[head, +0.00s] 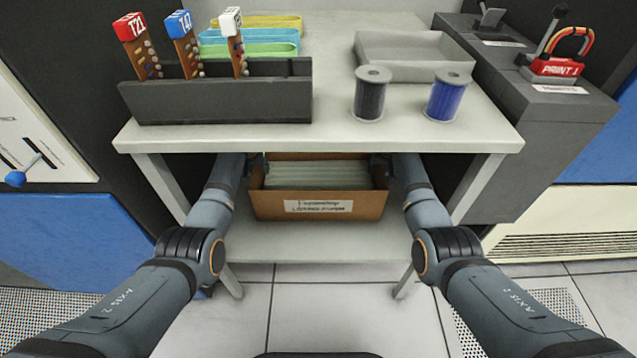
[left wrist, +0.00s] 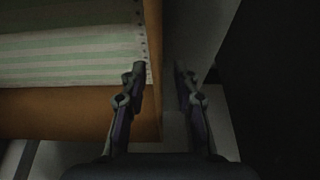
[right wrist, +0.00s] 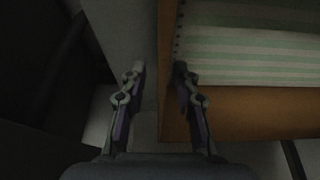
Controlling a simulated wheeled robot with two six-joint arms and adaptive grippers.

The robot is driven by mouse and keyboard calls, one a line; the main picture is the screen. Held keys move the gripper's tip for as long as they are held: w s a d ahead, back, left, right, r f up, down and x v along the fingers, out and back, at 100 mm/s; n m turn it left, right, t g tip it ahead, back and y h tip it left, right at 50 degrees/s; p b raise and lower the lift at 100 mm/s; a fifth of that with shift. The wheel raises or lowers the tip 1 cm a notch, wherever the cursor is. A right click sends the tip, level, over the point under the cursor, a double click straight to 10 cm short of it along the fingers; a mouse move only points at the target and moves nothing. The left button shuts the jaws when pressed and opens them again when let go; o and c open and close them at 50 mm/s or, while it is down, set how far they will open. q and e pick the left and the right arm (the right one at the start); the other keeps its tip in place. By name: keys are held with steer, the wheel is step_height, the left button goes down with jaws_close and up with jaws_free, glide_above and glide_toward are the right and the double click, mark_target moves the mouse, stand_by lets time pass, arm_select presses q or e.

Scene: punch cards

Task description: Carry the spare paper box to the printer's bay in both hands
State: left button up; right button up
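The paper box (head: 320,206) is an open brown carton with a white label and green-striped paper inside. It sits on the lower shelf (head: 300,244) under the table. My left gripper (head: 258,168) is at its left side, and my right gripper (head: 379,168) is at its right side. In the left wrist view, the left fingers (left wrist: 161,72) are apart, one on each side of the box's side wall (left wrist: 153,100). In the right wrist view, the right fingers (right wrist: 159,72) likewise straddle the opposite wall (right wrist: 167,100). I cannot tell whether any finger touches. I cannot identify the printer's bay.
The tabletop (head: 330,120) overhangs the box, with legs on both sides. On it stand a dark rack (head: 215,100) with tagged strips, a grey tray (head: 412,50) and two spools (head: 371,95). Cabinets flank the table. The tiled floor (head: 330,300) in front is clear.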

arm_select(q)
steer(key=shift+f, duration=0.15)
arm_select(e)
steer(key=shift+f, duration=0.15)
arm_select(q)
steer(key=shift+c, duration=0.3)
arm_select(e)
steer(key=shift+c, duration=0.3)
arm_select(q)
jaws_close()
arm_select(e)
jaws_close()
arm_select(q)
steer(key=shift+w+r, duration=0.15)
steer(key=shift+r, duration=0.1)
arm_select(e)
steer(key=shift+w+r, duration=0.15)
steer(key=shift+r, duration=0.1)
